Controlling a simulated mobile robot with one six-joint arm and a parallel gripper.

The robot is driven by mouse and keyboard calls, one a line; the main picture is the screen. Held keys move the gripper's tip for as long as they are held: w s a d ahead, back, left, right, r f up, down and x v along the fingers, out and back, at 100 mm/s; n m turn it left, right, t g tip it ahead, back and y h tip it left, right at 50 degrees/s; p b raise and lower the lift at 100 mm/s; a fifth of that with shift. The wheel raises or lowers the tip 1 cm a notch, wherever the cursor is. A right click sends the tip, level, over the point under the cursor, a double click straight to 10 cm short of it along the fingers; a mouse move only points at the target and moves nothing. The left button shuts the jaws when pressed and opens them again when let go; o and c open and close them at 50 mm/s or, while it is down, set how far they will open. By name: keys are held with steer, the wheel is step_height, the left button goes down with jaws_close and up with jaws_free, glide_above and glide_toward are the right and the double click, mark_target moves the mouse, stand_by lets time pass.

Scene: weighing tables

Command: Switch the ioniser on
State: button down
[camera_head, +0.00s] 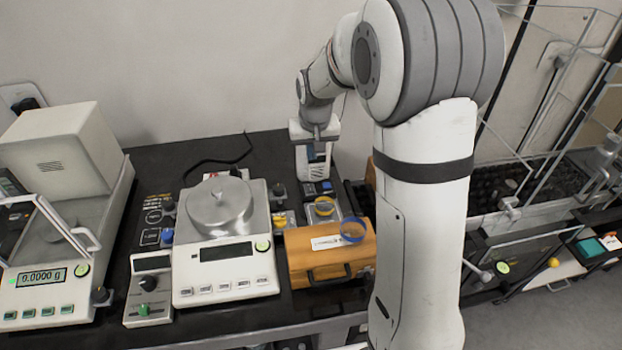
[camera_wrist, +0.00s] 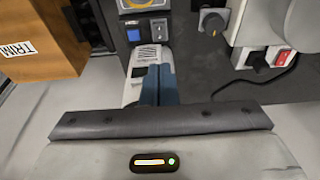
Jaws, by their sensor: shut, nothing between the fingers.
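A small white vented unit, which looks like the ioniser (camera_wrist: 143,62), stands at the back of the black table. A dark panel with a blue switch (camera_wrist: 133,35) sits at its front; the switch also shows in the head view (camera_head: 326,186). Whether the switch is on or off I cannot tell. My gripper (camera_wrist: 158,72) is shut and empty, its blue fingers over the vented unit and hiding part of it.
A wooden box (camera_head: 300,263) stands in front of the unit. A balance with a round metal pan (camera_head: 222,200) is to its left, and another balance (camera_head: 45,295) further left. A red switch with a cable (camera_wrist: 285,57) lies near the back. Small knobs crowd the table between.

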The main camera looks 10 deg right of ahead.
steer(key=p, duration=0.2)
glide_toward(310, 190)
steer(key=x, duration=0.5)
steer(key=shift+w+f, duration=0.2)
steer(key=shift+w, duration=0.1)
steer(key=shift+f, duration=0.6)
